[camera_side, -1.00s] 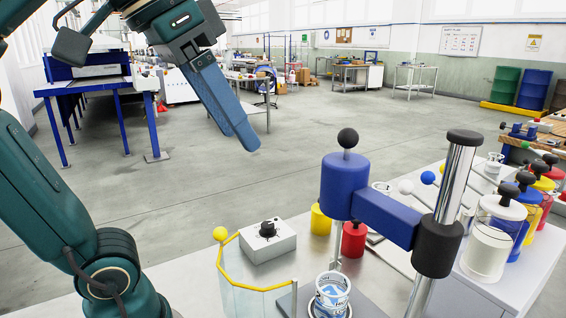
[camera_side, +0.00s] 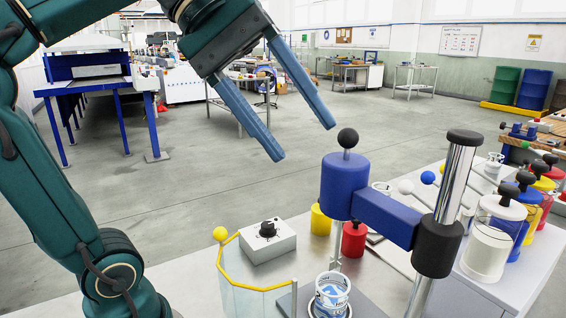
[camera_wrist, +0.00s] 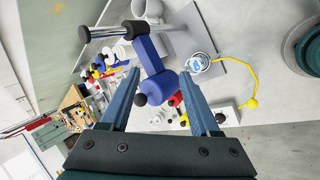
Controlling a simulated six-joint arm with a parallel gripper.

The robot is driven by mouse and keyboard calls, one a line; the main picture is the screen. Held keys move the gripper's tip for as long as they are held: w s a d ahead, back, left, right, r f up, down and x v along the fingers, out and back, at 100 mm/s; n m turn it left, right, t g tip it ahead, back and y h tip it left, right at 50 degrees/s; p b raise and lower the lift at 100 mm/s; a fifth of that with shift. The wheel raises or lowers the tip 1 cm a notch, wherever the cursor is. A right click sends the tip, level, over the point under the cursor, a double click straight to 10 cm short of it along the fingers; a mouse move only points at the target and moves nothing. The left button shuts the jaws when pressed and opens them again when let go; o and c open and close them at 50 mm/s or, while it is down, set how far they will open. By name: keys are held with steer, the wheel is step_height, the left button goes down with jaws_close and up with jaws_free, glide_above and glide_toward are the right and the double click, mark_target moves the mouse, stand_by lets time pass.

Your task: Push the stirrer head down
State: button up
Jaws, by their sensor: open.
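The stirrer head (camera_side: 345,186) is a blue cylinder with a black ball knob (camera_side: 348,138) on top. A blue arm (camera_side: 388,216) joins it to a black collar (camera_side: 437,246) on an upright chrome column (camera_side: 456,180). A white and blue cup (camera_side: 332,292) stands below the head. My gripper (camera_side: 304,142) is open and empty, above and to the left of the knob, not touching it. In the wrist view the head (camera_wrist: 158,88) and its knob (camera_wrist: 140,99) show between the open fingers (camera_wrist: 169,86).
A grey control box (camera_side: 268,242) and a yellow-edged clear guard (camera_side: 250,282) stand left of the cup. Yellow (camera_side: 320,219) and red (camera_side: 354,239) containers stand behind the head. Lidded jars (camera_side: 490,240) line the right side. The air around the knob is clear.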

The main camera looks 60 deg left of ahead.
mark_target(366, 160)
steer(key=w+n+t+h, duration=0.1)
steer(key=w+n, duration=0.1)
steer(key=n, duration=0.4)
steer(key=w+a+r+n+t+h, duration=0.1)
steer(key=w+n+t, duration=0.1)
steer(key=n, duration=0.4)
steer(key=w+a+n+t+h, duration=0.1)
steer(key=w+n, duration=0.3)
steer(key=n, duration=0.3)
steer(key=shift+a+r+t+h, duration=0.15)
steer(key=shift+r+t+h, duration=0.15)
steer(key=shift+t, duration=0.1)
steer(key=shift+w+a+n+t, duration=0.35)
steer(key=shift+a+n, duration=0.1)
steer(key=shift+n, duration=0.65)
step_height(366, 160, down, 4)
steer(key=shift+d+r, duration=0.15)
steer(key=shift+r, duration=0.05)
steer(key=shift+f, duration=0.65)
steer(key=shift+x, duration=2.5)
jaws_close()
